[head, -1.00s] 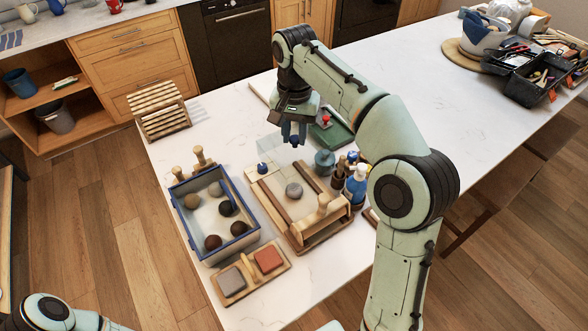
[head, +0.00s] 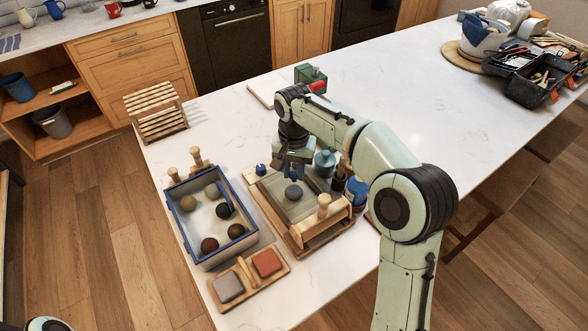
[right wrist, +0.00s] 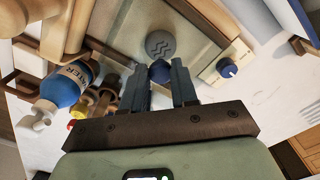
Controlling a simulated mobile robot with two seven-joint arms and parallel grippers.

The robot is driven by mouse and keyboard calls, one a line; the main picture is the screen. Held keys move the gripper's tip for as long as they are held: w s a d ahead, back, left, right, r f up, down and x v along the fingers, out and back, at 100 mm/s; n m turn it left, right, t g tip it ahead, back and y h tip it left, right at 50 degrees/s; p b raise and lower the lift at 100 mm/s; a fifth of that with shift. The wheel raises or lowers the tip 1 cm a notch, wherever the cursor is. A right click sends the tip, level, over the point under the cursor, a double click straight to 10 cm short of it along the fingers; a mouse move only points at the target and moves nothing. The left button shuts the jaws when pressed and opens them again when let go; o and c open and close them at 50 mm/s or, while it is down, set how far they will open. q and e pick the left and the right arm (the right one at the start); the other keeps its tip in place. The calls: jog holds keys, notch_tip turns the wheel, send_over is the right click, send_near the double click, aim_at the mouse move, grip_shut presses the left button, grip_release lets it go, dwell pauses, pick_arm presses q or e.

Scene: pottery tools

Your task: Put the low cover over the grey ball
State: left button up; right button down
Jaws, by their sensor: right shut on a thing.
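The grey ball (head: 293,192) sits on the wooden tray stand (head: 268,207); in the right wrist view the ball (right wrist: 160,43) shows wavy grooves. The low cover (head: 308,208) is a clear box that is hard to make out. My right gripper (head: 291,174) is above the ball, shut on the cover's blue knob (right wrist: 160,71). The cover's clear panes surround the ball in the head view; I cannot tell whether its rim touches the stand. My left gripper is out of view.
A blue-rimmed bin (head: 247,232) with several balls stands left of the stand. A wooden handle bar (head: 324,206) crosses the stand's front. A blue bottle (head: 356,192) and a teal jar (head: 325,162) stand close on the right. A two-block tray (head: 248,276) lies in front.

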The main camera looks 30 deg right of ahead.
jog(key=shift+w, duration=0.1)
jog(key=shift+f, duration=0.15)
jog(key=c, duration=0.9)
grip_release()
jog(key=shift+o, duration=0.2)
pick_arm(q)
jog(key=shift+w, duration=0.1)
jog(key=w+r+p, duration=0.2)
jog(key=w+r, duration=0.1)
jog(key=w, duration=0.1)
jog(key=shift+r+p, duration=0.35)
pick_arm(e)
notch_tip(320, 180, up, 12)
jog(key=shift+r, duration=0.2)
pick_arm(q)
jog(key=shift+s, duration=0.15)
